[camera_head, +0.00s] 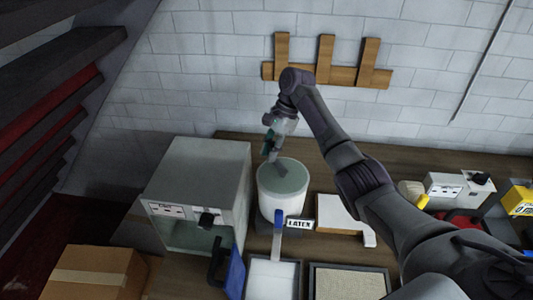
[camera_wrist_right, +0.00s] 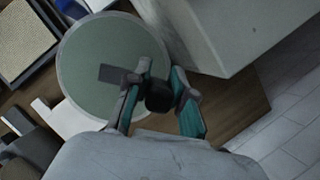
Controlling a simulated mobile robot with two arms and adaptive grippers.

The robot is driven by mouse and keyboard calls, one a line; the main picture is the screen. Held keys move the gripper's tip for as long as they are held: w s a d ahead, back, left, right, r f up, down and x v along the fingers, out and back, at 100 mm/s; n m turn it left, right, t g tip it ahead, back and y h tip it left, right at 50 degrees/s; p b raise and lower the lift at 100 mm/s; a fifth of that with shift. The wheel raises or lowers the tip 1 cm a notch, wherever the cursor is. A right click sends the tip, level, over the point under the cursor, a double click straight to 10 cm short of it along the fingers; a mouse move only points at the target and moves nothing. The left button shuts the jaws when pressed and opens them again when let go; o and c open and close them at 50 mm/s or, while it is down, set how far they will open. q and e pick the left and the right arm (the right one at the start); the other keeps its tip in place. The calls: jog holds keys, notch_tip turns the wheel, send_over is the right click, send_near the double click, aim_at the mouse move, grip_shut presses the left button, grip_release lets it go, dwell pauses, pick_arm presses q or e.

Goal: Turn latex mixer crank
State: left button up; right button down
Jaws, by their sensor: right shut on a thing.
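The latex mixer is a white drum (camera_head: 281,205) with a round green-grey top (camera_head: 289,178) and a LATEX label in front of it. The top also fills the upper left of the right wrist view (camera_wrist_right: 105,50). The crank is a short grey bar (camera_wrist_right: 118,75) on the top with a dark knob (camera_wrist_right: 159,96) at its outer end. My right gripper (camera_head: 269,150) reaches down at the drum's far left edge. In the right wrist view its teal fingers (camera_wrist_right: 160,90) are on either side of the knob, shut on it. My left gripper is not in view.
A grey box-like machine (camera_head: 195,180) stands close left of the drum. A pale tray (camera_head: 272,280) and a beige mat (camera_head: 348,283) lie in front. A white block (camera_head: 340,212) lies right of it, under my right arm. A cardboard box (camera_head: 95,272) is at lower left.

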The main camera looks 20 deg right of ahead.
jog(key=d+m, duration=0.1)
jog(key=m, duration=0.1)
jog(key=m+t, duration=0.1)
jog(key=d+m+t, duration=0.1)
jog(key=m, duration=0.1)
jog(key=shift+w+d+m, duration=0.1)
jog(key=shift+d+m, duration=0.2)
jog(key=shift+d, duration=0.05)
jog(key=d+m+t, duration=0.1)
jog(key=m, duration=0.1)
jog(key=s+d+m+t+h, duration=0.1)
jog(key=m, duration=0.2)
jog(key=shift+d, duration=0.15)
jog(key=m, duration=0.2)
jog(key=s+d+m+h, duration=0.1)
jog(key=m, duration=0.1)
jog(key=s+m+t+h, duration=0.1)
jog(key=shift+d+m, duration=0.3)
jog(key=shift+m, duration=0.1)
jog(key=shift+s+d+m+h, duration=0.2)
jog(key=shift+s+m+h, duration=0.35)
jog(key=shift+m, duration=0.6)
jog(key=shift+s+d+m+h, duration=0.15)
jog(key=shift+s+m+h, duration=0.4)
jog(key=shift+m, duration=0.6)
jog(key=c, duration=1)
grip_release()
jog(key=shift+s, duration=0.1)
jog(key=v, duration=0.7)
jog(key=shift+r, duration=0.25)
